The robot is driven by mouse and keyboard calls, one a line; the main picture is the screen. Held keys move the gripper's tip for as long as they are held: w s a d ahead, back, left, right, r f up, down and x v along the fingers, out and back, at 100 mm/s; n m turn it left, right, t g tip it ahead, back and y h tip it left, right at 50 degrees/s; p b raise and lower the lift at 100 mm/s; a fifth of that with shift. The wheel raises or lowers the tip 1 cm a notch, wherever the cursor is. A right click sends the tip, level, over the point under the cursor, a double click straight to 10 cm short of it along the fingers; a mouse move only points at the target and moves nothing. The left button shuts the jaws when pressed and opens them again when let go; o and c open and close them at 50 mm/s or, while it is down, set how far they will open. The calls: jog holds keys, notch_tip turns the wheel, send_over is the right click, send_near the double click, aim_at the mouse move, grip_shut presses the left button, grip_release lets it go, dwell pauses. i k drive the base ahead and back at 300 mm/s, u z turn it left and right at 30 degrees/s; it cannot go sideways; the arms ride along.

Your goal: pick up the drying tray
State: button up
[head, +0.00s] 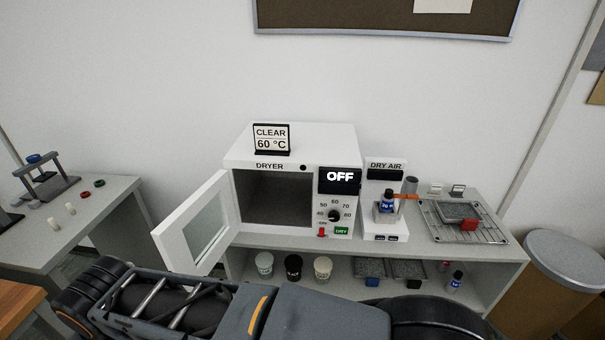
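A small grey mesh-like tray with a red block-shaped handle (459,212) rests on a wire rack (490,236) at the right end of the bench top. Two similar dark trays lie on the shelf below, one with a blue tab (370,268) and one with a black tab (408,268). No tray carries a readable label. The white dryer (290,144) has its door (197,228) swung open to the left. Its chamber looks empty and its display reads OFF. My arm crosses the bottom of the view, but my gripper is out of sight.
A DRY AIR unit (396,228) with a small blue bottle (387,201) stands between dryer and rack. Cups (264,263) and another bottle (455,281) are on the lower shelf. A lidded bin (565,258) stands at right, a side table (50,235) at left.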

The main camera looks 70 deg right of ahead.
aim_at(464, 213)
jog(key=z, duration=5.25)
jog(key=i, duration=2.1)
jog(key=u, duration=0.1)
